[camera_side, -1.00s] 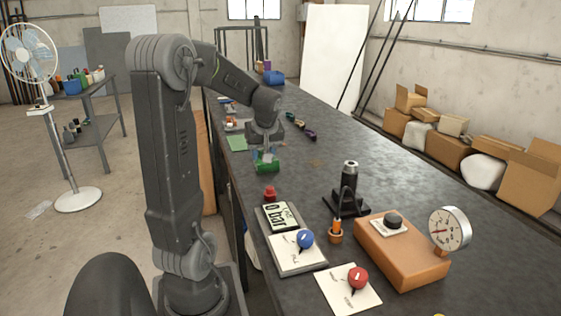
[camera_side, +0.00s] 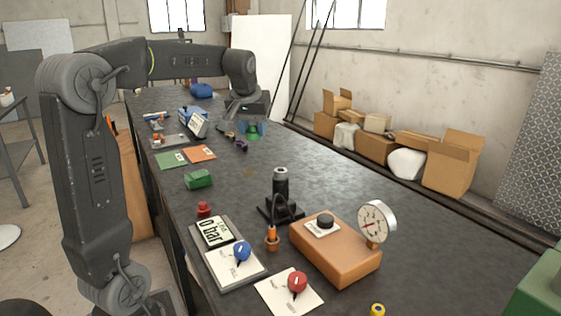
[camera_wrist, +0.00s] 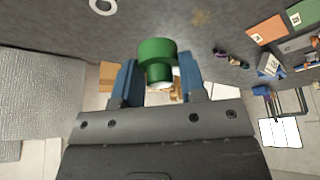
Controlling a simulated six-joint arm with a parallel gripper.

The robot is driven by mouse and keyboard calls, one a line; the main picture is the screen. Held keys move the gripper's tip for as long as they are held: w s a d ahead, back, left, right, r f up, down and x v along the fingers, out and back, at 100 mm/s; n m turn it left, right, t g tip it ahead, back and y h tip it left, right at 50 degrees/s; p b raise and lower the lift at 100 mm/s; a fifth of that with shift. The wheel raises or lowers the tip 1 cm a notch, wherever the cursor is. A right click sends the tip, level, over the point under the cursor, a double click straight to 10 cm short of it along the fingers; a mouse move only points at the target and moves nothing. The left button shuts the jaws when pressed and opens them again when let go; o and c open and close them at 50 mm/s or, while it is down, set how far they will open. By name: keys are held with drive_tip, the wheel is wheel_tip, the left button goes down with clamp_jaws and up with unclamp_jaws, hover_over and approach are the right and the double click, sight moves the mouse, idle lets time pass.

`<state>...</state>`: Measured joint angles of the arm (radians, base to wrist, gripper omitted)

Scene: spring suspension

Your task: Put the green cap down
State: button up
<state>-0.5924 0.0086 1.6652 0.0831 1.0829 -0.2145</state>
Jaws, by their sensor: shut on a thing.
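The green cap (camera_wrist: 156,58) is a short stepped cylinder. My gripper (camera_wrist: 160,82) is shut on it, with one blue finger on each side, in the wrist view. In the side view my gripper (camera_side: 251,128) is beyond the middle of the bench, towards its right edge. The cap (camera_side: 253,135) shows as a small green shape under the fingers, close to the bench top (camera_side: 240,200). I cannot tell whether it touches the bench. A green block (camera_side: 199,179) stands on the bench nearer the camera, apart from my gripper.
Small dark and purple parts (camera_side: 238,144) lie just left of my gripper. Green (camera_side: 171,160) and orange (camera_side: 200,153) cards lie farther left. A black stand (camera_side: 281,195) and an orange box with a gauge (camera_side: 335,250) are nearer. Bare bench surrounds the cap on the right.

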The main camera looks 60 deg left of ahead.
drive_tip(key=w+d+f, duration=0.4)
drive_tip(key=w, duration=0.1)
drive_tip(key=shift+w+d+f, duration=0.1)
drive_tip(key=shift+w+d, duration=0.05)
drive_tip(key=shift+f, duration=2.05)
drive_tip(key=shift+f, duration=0.15)
drive_tip(key=o, duration=0.9)
drive_tip(key=v, duration=1.2)
drive_tip(key=s+d+f+m+t+h, duration=0.1)
drive_tip(key=s+d+f+m, duration=0.3)
drive_tip(key=s+d, duration=0.4)
drive_tip(key=s+d+f+m+t+h, duration=0.1)
drive_tip(key=s+d+f+m+h, duration=0.1)
drive_tip(key=s+d+f+m, duration=0.3)
drive_tip(key=s+d+f, duration=0.1)
drive_tip(key=s+d, duration=0.3)
drive_tip(key=s, duration=0.1)
drive_tip(key=shift+s+d+f, duration=0.15)
drive_tip(key=shift+d+f, duration=0.1)
drive_tip(key=shift+d, duration=0.05)
